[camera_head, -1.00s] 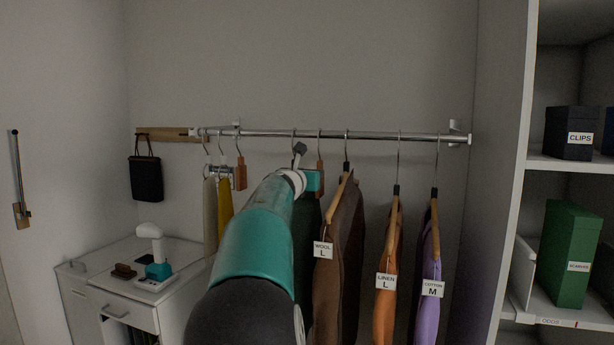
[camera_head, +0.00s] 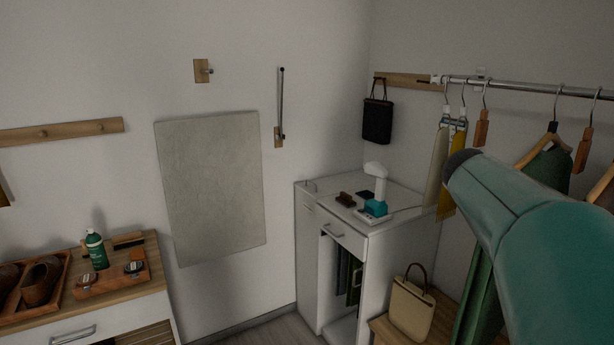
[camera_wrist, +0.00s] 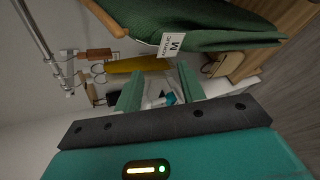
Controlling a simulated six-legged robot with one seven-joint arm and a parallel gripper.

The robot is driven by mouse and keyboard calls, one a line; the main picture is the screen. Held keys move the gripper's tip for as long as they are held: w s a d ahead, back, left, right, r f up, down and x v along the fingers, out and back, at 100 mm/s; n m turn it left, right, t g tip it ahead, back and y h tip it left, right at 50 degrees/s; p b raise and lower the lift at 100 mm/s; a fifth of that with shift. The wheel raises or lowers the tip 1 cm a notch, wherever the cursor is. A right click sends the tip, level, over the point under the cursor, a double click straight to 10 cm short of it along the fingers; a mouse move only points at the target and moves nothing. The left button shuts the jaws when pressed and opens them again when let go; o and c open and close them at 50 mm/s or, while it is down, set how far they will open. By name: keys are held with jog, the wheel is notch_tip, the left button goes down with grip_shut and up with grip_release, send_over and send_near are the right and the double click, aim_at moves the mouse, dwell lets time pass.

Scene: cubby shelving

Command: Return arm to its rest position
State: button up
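My arm (camera_head: 535,235) reaches in from the lower right of the head view, in front of the hanging clothes. My gripper is not visible there. In the wrist view, my gripper (camera_wrist: 158,82) shows two teal fingers set apart, with nothing held between them. Through the gap I see the white cabinet top with small things on it, beyond the fingers. A green garment (camera_wrist: 205,28) with a size M tag hangs close above the fingers; I cannot tell the exact clearance.
The clothes rail (camera_head: 530,87) runs along the right wall with several hangers. A white cabinet (camera_head: 340,235) carries a white and teal device (camera_head: 375,195). A tan bag (camera_head: 411,310) stands on a wooden surface. A shoe dresser (camera_head: 130,290) is at the lower left.

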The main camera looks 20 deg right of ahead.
jog(key=s+a+f+m+t+y, duration=0.1)
jog(key=a+f+m+y, duration=0.3)
jog(key=a, duration=0.7)
jog(key=s+a+f+m+y, duration=0.15)
jog(key=a+f, duration=0.35)
jog(key=a, duration=0.6)
jog(key=s+a+f+m+y, duration=0.1)
jog(key=s+a+f+y, duration=0.1)
jog(key=a, duration=0.4)
jog(key=s+a+f+m+y, duration=0.1)
jog(key=s+a+f+y, duration=0.1)
jog(key=s+a+f, duration=0.2)
jog(key=s+a+f+m+g+y, duration=0.1)
jog(key=s+a+f, duration=0.3)
jog(key=a, duration=0.5)
jog(key=shift+a+m+y, duration=0.2)
jog(key=shift+m+y, duration=0.15)
jog(key=shift+y, duration=0.1)
jog(key=shift+s+d+r, duration=0.1)
jog(key=shift+d, duration=0.1)
